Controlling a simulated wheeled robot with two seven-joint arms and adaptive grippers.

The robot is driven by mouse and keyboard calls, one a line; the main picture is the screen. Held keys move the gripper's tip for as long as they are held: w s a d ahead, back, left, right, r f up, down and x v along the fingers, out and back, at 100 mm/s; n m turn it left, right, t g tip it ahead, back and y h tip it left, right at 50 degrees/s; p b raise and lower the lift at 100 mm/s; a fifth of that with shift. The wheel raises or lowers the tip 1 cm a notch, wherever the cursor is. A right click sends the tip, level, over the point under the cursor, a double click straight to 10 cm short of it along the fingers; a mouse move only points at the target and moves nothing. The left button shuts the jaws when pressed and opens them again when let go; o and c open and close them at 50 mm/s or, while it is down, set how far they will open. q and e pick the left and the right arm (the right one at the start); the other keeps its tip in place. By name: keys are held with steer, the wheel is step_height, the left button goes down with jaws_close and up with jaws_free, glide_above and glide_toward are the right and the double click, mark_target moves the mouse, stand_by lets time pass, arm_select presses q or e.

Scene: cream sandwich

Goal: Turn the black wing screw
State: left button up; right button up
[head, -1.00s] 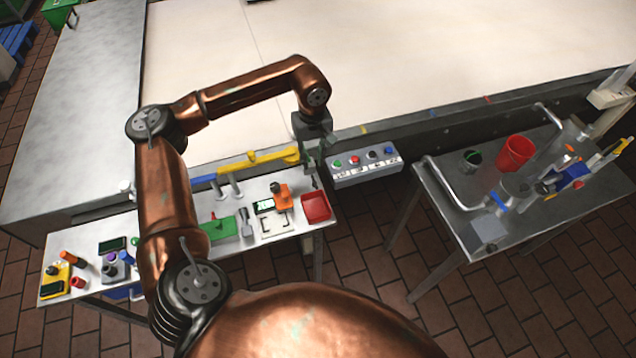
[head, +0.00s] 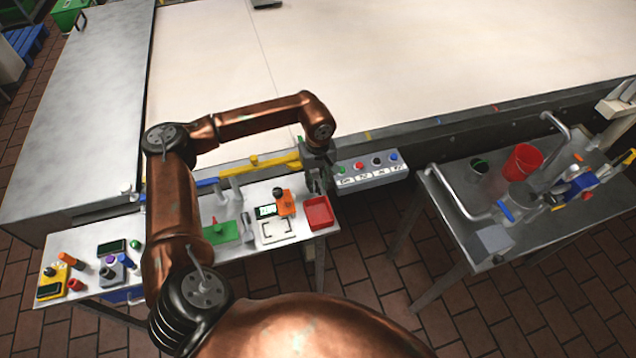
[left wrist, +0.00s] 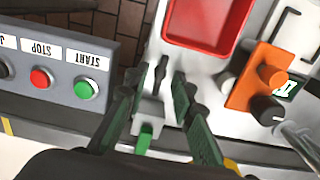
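My left gripper (head: 318,182) hangs over the gap between the low workbench and the button box in the head view. In the left wrist view its two fingers (left wrist: 158,88) are apart, with a grey block (left wrist: 150,108) between or below them. A small upright black piece (left wrist: 161,70), which looks like the black wing screw, stands at the block's far end between the fingertips. I see no clear contact with either finger. In the head view the gripper hides this spot. My right gripper is not in view.
The button box (head: 368,169) is close to the gripper. A red tray (head: 318,212) and an orange device (head: 286,204) with a black knob lie close by on the workbench (head: 190,262). A yellow bar (head: 262,160) runs behind. A second table (head: 470,285) stands right.

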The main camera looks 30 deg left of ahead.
arm_select(q)
steer(key=shift+c, duration=0.4)
steer(key=c, duration=0.5)
jaws_close()
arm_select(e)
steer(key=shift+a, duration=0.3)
